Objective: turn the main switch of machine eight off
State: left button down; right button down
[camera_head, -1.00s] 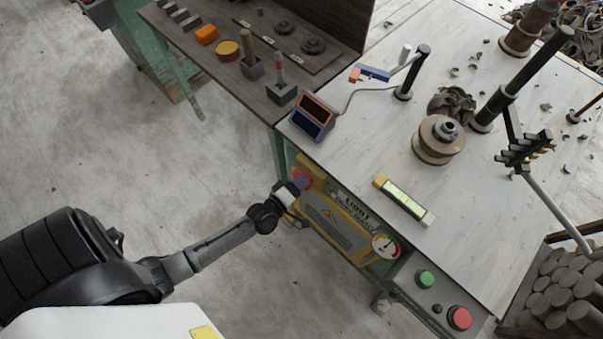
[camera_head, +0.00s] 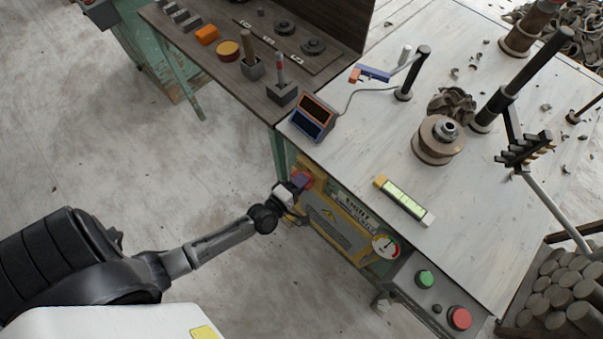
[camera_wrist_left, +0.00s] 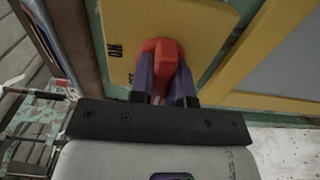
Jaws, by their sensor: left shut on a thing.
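The main switch is a red rotary handle (camera_wrist_left: 158,52) on a yellow plate (camera_wrist_left: 205,20) with dark lettering, on the front of the green machine. In the left wrist view my left gripper (camera_wrist_left: 160,82) has its two dark purple fingers on either side of the red handle, shut on it. In the head view the left gripper (camera_head: 296,185) is at the red switch (camera_head: 305,178), at the table's left front corner; the gripper partly hides it. The letters beside the handle read ON, seen sideways. My right gripper is not in view.
A yellow panel (camera_head: 335,235), a dial gauge (camera_head: 386,245) and a box with green (camera_head: 425,279) and red (camera_head: 459,317) buttons are right of the switch. The floor at left is clear.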

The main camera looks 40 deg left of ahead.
pick_arm(q)
jog(key=c, duration=1.1)
grip_release()
jog(key=s+p, duration=0.1)
jog(key=s, duration=1.2)
jog(key=shift+s+p, duration=0.35)
jog(key=shift+s, duration=0.05)
